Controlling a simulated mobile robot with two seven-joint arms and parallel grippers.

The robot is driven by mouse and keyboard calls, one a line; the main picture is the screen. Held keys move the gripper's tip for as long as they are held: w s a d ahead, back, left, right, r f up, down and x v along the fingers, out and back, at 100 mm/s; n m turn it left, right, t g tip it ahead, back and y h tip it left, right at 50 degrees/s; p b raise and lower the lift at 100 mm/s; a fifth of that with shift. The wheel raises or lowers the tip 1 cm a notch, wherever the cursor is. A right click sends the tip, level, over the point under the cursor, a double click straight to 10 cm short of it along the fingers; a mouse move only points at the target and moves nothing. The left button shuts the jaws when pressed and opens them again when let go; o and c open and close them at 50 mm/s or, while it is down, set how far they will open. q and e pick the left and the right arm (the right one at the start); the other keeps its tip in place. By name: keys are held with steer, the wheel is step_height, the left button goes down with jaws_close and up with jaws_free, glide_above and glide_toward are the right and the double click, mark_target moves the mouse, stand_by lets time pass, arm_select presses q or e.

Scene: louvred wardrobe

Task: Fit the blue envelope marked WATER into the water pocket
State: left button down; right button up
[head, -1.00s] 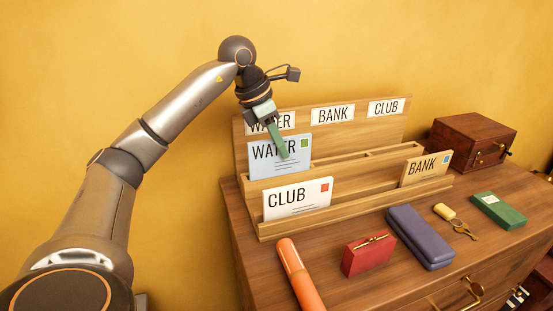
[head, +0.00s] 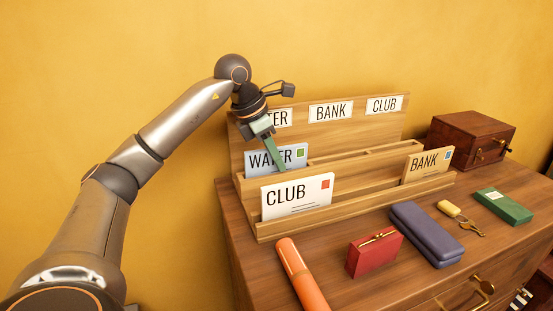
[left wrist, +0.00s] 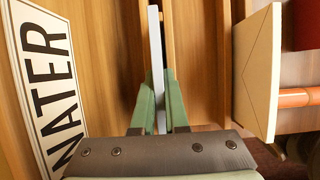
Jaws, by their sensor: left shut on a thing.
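The blue envelope marked WATER (head: 258,160) stands upright at the left of the wooden letter rack (head: 360,135), below the WATER label (head: 281,117). Its lower part is hidden behind the rack's middle rail. My left gripper (head: 279,158) points down and is shut on the envelope. In the left wrist view the envelope shows edge-on (left wrist: 157,60) between the green fingers (left wrist: 157,105). It lines up with a gap between wooden dividers; how deep it sits I cannot tell. The WATER label is partly covered by my gripper. My right gripper is not in view.
A white CLUB envelope (head: 297,196) stands in front at the left, a tan BANK envelope (head: 427,165) at the right. An orange tube (head: 302,274), red purse (head: 374,252), purple case (head: 425,234), keys (head: 470,228), green box (head: 503,206) and brown chest (head: 470,138) occupy the top.

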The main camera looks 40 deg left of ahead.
arm_select(q)
steer(key=c, duration=1.2)
jaws_free()
steer(key=shift+s+d+f, duration=0.15)
steer(key=shift+s+f, duration=0.05)
steer(key=shift+f, duration=0.45)
steer(key=shift+o, duration=1.3)
steer(key=shift+r, duration=0.25)
steer(key=v, duration=0.4)
steer(key=p+v, duration=0.1)
steer(key=v, duration=0.3)
steer(key=w+p+v, duration=0.1)
steer(key=v, duration=0.3)
steer(key=shift+r, duration=0.3)
steer(key=shift+s+r, duration=0.2)
steer(key=shift+r, duration=0.15)
